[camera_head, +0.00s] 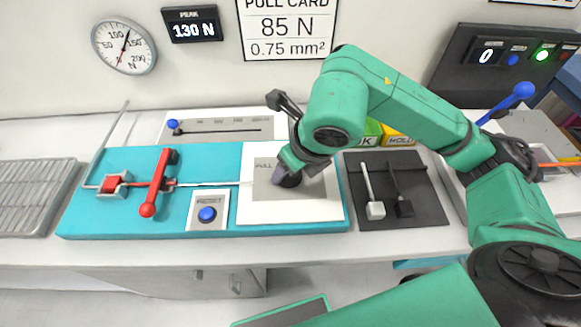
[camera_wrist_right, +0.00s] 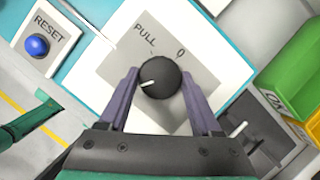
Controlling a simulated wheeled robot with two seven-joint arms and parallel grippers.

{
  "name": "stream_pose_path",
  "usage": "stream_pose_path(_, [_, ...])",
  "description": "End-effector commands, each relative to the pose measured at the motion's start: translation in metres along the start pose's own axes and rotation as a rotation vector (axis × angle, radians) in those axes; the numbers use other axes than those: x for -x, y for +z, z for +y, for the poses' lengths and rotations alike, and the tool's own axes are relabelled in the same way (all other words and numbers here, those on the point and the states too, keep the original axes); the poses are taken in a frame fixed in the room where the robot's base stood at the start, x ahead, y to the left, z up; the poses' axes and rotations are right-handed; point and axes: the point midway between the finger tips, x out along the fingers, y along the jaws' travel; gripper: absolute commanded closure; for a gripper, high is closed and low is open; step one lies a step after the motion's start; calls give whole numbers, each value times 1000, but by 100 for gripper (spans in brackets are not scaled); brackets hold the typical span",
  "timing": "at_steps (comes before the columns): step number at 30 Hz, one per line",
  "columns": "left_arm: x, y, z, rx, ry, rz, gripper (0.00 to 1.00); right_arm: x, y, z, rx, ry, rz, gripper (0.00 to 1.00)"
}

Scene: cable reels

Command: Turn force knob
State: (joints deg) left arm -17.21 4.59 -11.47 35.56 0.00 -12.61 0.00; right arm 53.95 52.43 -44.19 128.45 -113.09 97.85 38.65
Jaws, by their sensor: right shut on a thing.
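The force knob is a round black knob (camera_wrist_right: 160,78) with a white pointer mark, on a grey plate (camera_wrist_right: 118,66) marked PULL and 0. In the right wrist view its mark points to the lower left. My right gripper (camera_wrist_right: 160,90) has its two purple-grey fingers on either side of the knob and is shut on it. In the head view the right gripper (camera_head: 287,172) reaches down onto the knob, and the wrist hides part of the plate's lettering. My left gripper is not in view.
The teal base (camera_head: 130,222) also carries a blue RESET button (camera_head: 207,214), a red lever (camera_head: 158,182) and a red clamp (camera_head: 112,184). A peak display (camera_head: 193,25) reads 130 N. A card (camera_head: 288,27) reads 85 N. A black tray (camera_head: 425,212) lies right of the base.

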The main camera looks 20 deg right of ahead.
Motion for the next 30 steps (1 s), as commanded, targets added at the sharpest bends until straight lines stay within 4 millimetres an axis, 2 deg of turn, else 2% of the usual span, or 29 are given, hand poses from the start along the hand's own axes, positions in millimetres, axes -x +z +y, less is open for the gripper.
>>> stream_pose_path(11, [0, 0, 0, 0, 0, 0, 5, 1, 1, 0, -3, -3, -3, 90])
stream_pose_path(12, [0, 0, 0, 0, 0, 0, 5, 1, 1, 0, -3, -3, -3, 20])
stream_pose_path(13, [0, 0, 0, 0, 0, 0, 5, 1, 1, 0, -3, -3, -3, 8])
stream_pose_path(14, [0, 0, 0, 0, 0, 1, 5, 1, 1, 0, -3, -2, -2, 5])
stream_pose_path(24, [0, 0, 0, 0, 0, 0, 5, 2, 0, 0, -2, -1, -1, 5])
stream_pose_path(28, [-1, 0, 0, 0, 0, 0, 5, 16, 1, 0, -2, -1, -3, 5])
stream_pose_path(30, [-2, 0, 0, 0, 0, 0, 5, 30, 1, 0, -2, -2, -5, 5])
